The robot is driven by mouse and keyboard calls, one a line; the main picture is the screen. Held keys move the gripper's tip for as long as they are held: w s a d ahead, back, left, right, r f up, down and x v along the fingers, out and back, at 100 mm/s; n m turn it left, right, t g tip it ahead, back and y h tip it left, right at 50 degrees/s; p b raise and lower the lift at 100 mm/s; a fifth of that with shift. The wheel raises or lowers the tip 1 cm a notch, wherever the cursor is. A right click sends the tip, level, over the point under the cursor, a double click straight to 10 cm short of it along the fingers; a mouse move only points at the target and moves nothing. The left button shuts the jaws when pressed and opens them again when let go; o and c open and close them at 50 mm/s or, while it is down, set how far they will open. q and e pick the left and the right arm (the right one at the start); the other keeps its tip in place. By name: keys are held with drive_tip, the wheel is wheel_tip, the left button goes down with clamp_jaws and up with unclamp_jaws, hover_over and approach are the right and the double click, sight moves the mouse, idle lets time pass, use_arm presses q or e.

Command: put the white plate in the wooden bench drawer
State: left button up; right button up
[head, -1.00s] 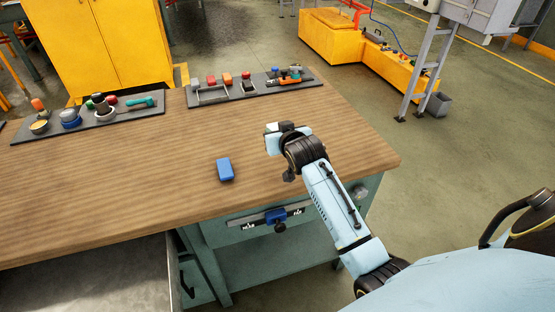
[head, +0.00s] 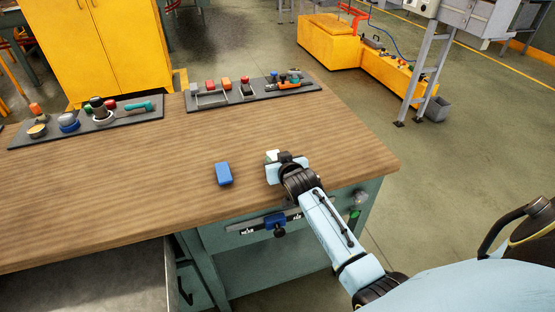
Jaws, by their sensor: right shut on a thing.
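My right gripper (head: 283,161) is low over the wooden bench top, near its front edge. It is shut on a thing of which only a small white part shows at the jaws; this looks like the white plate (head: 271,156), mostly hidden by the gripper. I cannot tell whether it touches the top. The wooden bench (head: 120,185) has an open drawer (head: 85,285) at the lower left, with a grey metal inside and a dark handle. My left gripper is out of view.
A blue block (head: 223,173) lies on the bench just left of my gripper. Two dark trays with tools and cups, one at the left (head: 70,136) and one at the middle back (head: 215,104), line the far edge. A blue clamp (head: 277,226) sits on the bench front. The wood between is clear.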

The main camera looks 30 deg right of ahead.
drive_tip(key=o, duration=1)
drive_tip(key=shift+f, duration=0.1)
